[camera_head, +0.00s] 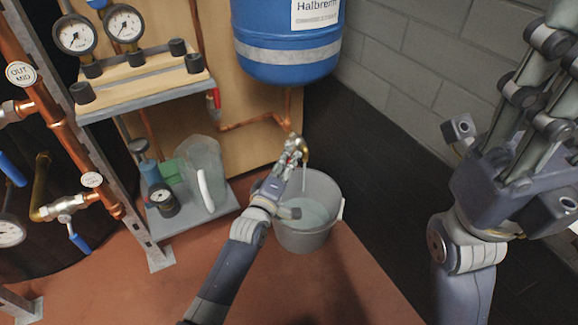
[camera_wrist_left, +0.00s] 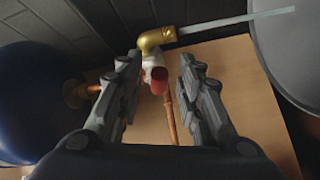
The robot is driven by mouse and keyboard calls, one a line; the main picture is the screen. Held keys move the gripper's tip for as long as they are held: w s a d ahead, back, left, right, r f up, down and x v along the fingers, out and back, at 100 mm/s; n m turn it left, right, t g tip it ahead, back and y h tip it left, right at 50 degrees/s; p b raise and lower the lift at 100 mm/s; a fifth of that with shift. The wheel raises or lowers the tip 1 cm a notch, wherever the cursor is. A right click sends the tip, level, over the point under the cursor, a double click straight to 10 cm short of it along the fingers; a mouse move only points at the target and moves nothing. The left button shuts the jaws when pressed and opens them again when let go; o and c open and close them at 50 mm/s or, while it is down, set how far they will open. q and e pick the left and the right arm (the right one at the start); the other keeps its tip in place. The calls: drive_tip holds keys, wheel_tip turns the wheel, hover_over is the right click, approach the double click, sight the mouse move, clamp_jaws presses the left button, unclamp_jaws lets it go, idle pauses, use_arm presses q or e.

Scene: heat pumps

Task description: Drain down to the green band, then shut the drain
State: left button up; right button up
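The drain is a brass elbow (camera_wrist_left: 156,39) with a white and red valve part (camera_wrist_left: 158,82) behind it, on a copper pipe under the blue tank (camera_head: 288,40). A thin stream of water (camera_wrist_left: 235,24) runs from the spout into the grey bucket (camera_head: 304,238), which holds some water. My left gripper (camera_head: 294,156) is at the drain. In the left wrist view its fingers (camera_wrist_left: 160,68) are apart, with the red part between them and a gap visible on each side. My right gripper (camera_head: 530,90) is raised at the right, its fingertips not clearly shown. I cannot make out a green band.
Two round gauges, one at the left (camera_head: 75,34) and one beside it (camera_head: 124,23), stand above a shelf. A clear jug (camera_head: 203,165) and a small pump with a gauge (camera_head: 160,190) stand on a low grey platform. Copper pipes with blue-handled valves are at the left.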

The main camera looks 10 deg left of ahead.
use_arm(q)
drive_tip(key=shift+w+d, duration=0.15)
drive_tip(key=shift+w, duration=0.3)
drive_tip(key=shift+c, duration=0.3)
clamp_jaws()
